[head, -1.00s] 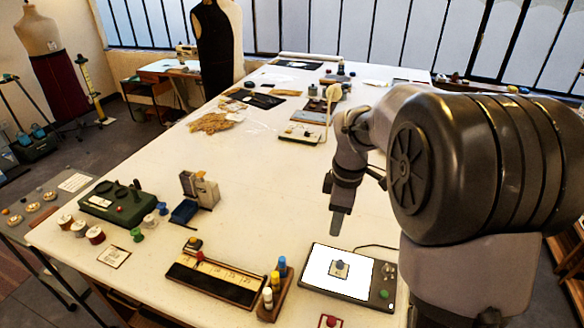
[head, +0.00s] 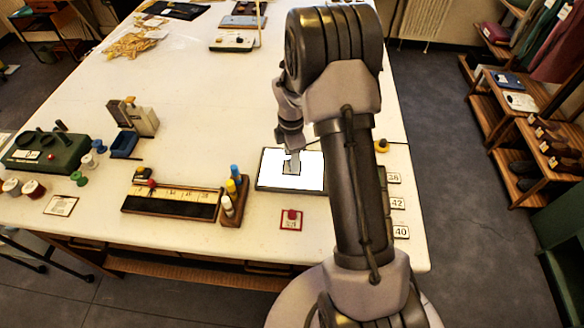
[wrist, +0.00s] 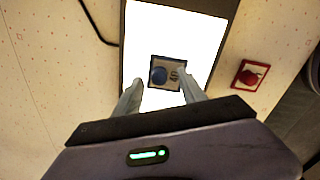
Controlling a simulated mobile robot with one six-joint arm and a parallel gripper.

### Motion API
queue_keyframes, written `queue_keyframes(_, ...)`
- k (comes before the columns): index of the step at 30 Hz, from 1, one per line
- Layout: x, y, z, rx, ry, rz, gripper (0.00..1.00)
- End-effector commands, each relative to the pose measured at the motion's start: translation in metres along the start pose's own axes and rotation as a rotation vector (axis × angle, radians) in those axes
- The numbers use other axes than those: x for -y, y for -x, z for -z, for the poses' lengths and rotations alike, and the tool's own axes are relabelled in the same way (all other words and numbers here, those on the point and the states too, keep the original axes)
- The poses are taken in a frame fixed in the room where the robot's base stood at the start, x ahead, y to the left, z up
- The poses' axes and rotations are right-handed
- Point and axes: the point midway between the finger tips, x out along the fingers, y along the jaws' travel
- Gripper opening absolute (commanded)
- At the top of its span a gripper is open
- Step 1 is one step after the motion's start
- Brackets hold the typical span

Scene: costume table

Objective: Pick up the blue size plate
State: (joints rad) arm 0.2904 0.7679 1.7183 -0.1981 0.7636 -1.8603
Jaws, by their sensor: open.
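The blue size plate (wrist: 166,73) is a small dark-edged square with a round blue knob and dark markings. It lies flat on the glowing white light pad (wrist: 200,28). My gripper (wrist: 160,80) is open, with one finger on each side of the plate's near part in the wrist view. The fingers are empty; I cannot tell their exact height above the pad. In the head view my gripper (head: 291,163) points down over the light pad (head: 312,180) and hides most of the plate (head: 288,171), including its knob.
A red-framed plate (head: 291,220) lies just in front of the pad. Plates marked 38, 42 and 40 (head: 397,203) line the table's right edge. A ruler tray (head: 172,200) and a rack of coloured bottles (head: 233,196) stand left of the pad.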

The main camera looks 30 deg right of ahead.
Motion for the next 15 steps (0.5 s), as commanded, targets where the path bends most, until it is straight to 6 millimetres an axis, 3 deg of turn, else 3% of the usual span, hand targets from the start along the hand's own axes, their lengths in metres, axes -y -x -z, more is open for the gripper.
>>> queue_keyframes(8,-0.0006,-0.0068,0.0,0.0,0.0,-0.002,0.49)
queue_keyframes(15,-0.0006,-0.0066,0.0001,0.0,0.0,-0.002,0.01)
